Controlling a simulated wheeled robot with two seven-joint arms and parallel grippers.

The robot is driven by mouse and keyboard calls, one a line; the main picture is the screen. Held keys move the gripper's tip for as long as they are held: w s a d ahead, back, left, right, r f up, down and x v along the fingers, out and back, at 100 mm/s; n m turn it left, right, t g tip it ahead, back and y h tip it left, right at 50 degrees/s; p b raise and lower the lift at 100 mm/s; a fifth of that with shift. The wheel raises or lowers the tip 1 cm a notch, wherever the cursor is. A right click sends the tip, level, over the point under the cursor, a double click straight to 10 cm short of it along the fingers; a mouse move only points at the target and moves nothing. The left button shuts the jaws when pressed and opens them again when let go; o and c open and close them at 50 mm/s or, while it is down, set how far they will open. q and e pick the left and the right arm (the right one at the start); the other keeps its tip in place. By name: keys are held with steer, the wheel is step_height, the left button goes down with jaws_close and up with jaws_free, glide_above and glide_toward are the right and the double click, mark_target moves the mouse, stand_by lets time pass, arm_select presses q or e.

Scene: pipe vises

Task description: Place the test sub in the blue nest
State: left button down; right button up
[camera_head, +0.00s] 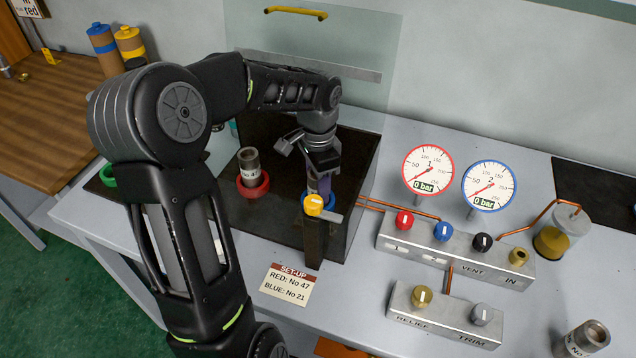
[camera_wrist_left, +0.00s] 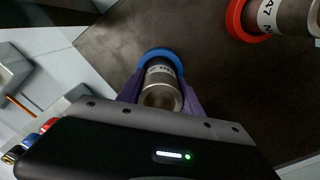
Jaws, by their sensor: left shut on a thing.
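My left gripper (camera_head: 319,186) points down over the blue nest (camera_head: 333,207) on the dark plate. Its purple fingers are shut on a grey metal test sub (camera_wrist_left: 161,91) with a white label, which also shows in the left wrist view in front of the blue ring (camera_wrist_left: 152,54). The sub's far end lines up with the ring; I cannot tell whether it is fully seated. In the head view the gripper and a yellow knob largely hide the sub. A second test sub (camera_head: 249,162), marked 47, stands in the red nest (camera_head: 252,186). My right gripper is not in view.
The yellow knob (camera_head: 313,204) on a dark post stands close in front of my left gripper. A clear shield (camera_head: 370,40) rises behind. Valve blocks (camera_head: 455,248) and two gauges stand right. Another sub (camera_head: 586,339) stands at the lower right. A set-up card (camera_head: 287,285) lies in front.

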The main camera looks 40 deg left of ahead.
arm_select(q)
steer(key=shift+r, duration=0.1)
steer(key=c, duration=0.8)
jaws_free()
steer(key=shift+o, duration=0.2)
step_height(320, 180, up, 12)
stand_by(0.3)
